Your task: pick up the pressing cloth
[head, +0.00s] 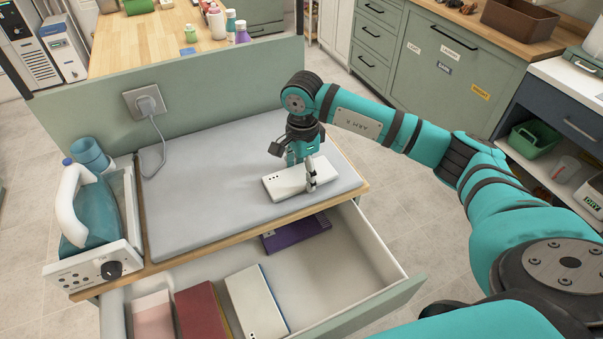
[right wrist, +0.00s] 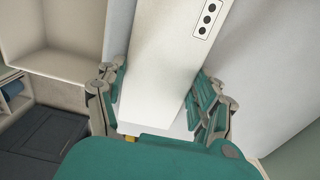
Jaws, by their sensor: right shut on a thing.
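A white, folded, flat piece (head: 284,186), which I take to be the pressing cloth, is at the front right of the grey ironing pad (head: 215,190). It bears a small label with three black dots. My right gripper (head: 302,174) is shut across it, one finger on each long side. The right wrist view shows the white cloth (right wrist: 165,50) between the two fingers, dots at the far end. I cannot tell whether it rests on the pad or is just above it. My left gripper is not in view.
An open drawer (head: 350,265) below the pad holds folded pink, red, white and purple (head: 297,233) pieces. A teal iron (head: 88,212) stands in a holder at the left. A green panel (head: 215,105) with a plugged-in cord rises behind the pad.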

